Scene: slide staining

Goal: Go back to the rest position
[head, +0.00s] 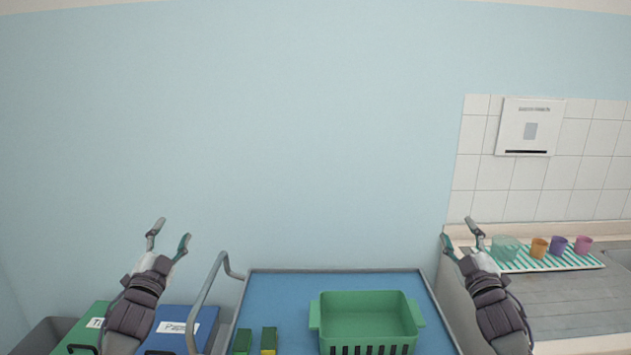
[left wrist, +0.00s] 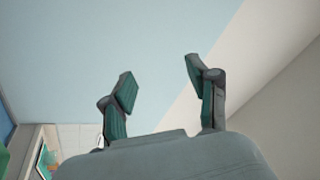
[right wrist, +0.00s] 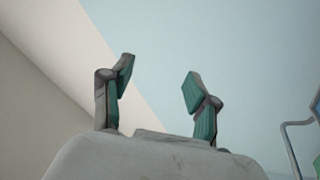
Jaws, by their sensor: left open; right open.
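My left gripper (head: 169,240) is raised at the left of the head view, fingers pointing up, open and empty. In the left wrist view its two fingers (left wrist: 165,92) stand apart with only wall and ceiling behind them. My right gripper (head: 460,238) is raised at the right of the head view, in a similar pose, open and empty. In the right wrist view its fingers (right wrist: 158,92) are also apart with nothing between them. Neither gripper touches anything.
A blue-topped cart (head: 279,292) with a grey handle (head: 207,290) carries a green basket (head: 366,318) and small green and yellow items. Labelled green and blue bins (head: 204,321) stand left. A counter (head: 565,290) at right holds several cups on a striped mat (head: 520,263).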

